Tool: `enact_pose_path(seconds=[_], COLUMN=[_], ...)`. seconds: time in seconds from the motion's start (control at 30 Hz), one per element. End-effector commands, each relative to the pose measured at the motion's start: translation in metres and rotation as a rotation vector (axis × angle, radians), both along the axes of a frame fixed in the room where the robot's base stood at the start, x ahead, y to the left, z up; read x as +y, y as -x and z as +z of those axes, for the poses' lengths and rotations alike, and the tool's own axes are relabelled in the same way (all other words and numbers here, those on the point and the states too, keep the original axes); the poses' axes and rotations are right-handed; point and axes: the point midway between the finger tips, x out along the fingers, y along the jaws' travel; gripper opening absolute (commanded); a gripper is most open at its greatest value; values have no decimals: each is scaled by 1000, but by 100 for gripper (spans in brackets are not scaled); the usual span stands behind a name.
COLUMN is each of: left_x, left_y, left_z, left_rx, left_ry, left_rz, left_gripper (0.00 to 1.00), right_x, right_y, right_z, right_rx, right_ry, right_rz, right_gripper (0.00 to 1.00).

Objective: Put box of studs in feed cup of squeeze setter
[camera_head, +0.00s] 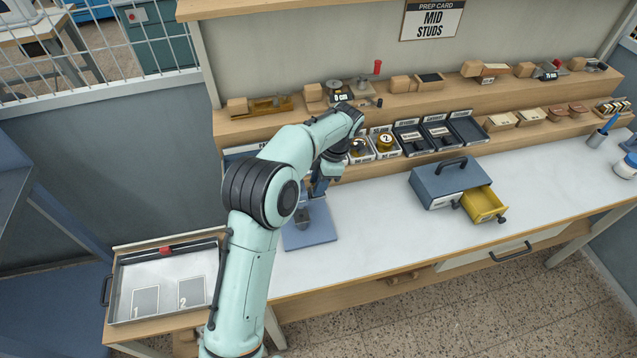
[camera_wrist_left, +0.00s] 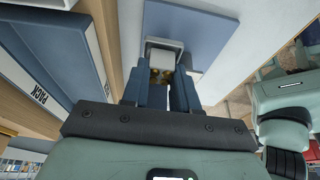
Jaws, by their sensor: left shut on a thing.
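My left gripper (camera_head: 319,188) is over the blue base plate (camera_head: 322,237) of what looks like the squeeze setter, low over the bench. A dark grey part (camera_head: 303,218) stands on this plate. In the left wrist view, the gripper (camera_wrist_left: 164,82) is shut on a small box with brass-coloured studs (camera_wrist_left: 161,75) showing between the fingers. A pale grey block (camera_wrist_left: 164,55) lies just beyond the fingertips, against the blue plate (camera_wrist_left: 205,32). Whether the box touches the setter cannot be told; the feed cup is not clearly seen. My right gripper is not in view.
Open bins (camera_head: 408,129) line the bench's back, some holding brass-coloured pieces. A blue box (camera_head: 440,183) with an open yellow drawer (camera_head: 484,204) stands right of the setter. A prep card (camera_head: 432,19) reads "MID STUDS". A tray (camera_head: 165,270) marked 1 and 2 is at left. Bench between is clear.

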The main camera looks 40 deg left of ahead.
Motion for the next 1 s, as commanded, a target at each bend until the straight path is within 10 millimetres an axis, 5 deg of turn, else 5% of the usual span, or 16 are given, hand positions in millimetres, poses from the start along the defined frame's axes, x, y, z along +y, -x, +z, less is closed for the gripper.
enact_pose_path(seconds=[0.37,0.4,0.47,0.77,1.0], left_x=[0,0,0,0,-5], left_y=[0,0,0,-1,-8], left_z=[-4,-4,-3,-2,27], left_rx=[-1,-1,-1,-2,-7], left_ry=[0,0,0,1,-1], left_rz=[0,0,0,0,-2], left_gripper=[0,35,54,54,54], right_x=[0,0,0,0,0], right_y=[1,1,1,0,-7], right_z=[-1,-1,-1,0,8], right_rx=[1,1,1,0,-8], right_ry=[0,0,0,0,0], right_rz=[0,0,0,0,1], right_gripper=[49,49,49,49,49])
